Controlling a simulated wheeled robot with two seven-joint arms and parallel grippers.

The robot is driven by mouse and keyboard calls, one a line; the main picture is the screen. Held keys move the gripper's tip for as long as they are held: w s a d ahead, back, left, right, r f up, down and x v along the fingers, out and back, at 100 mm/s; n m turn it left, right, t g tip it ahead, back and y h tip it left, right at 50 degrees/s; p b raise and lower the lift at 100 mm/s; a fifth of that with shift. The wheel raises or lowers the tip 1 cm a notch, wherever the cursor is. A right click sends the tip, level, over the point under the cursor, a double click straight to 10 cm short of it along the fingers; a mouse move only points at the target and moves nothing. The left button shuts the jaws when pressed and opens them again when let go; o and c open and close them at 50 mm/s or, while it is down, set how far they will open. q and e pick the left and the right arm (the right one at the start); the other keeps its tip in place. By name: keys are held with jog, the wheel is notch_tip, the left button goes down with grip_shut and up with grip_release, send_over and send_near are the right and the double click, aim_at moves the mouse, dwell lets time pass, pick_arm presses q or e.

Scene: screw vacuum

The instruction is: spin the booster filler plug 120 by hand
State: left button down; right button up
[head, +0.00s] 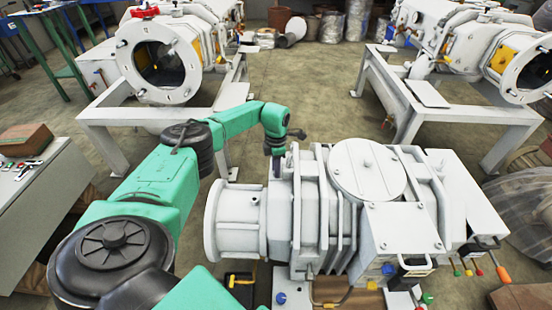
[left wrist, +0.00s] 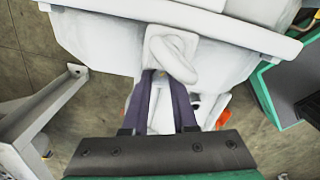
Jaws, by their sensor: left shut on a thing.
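My left gripper (head: 277,166) reaches down at the far left side of the white booster pump body (head: 310,205). In the left wrist view the two dark fingers of my left gripper (left wrist: 163,74) meet a raised white fitting (left wrist: 174,52) with a rounded, oval part on the pump's side. The jaws are shut on the filler plug, which is mostly hidden between the fingertips. A small yellowish spot shows there. In the head view the plug cannot be made out behind the gripper and the pump. My right gripper is in neither view.
The pump has a round top cover (head: 368,170) and a wide flange (head: 225,220) at its left end. Two more white machines on frames stand behind, one at the left (head: 165,60) and one at the right (head: 455,45). Open floor (head: 315,90) lies between them.

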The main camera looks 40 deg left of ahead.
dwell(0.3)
pick_arm(q)
jog(key=c, duration=0.7)
grip_release()
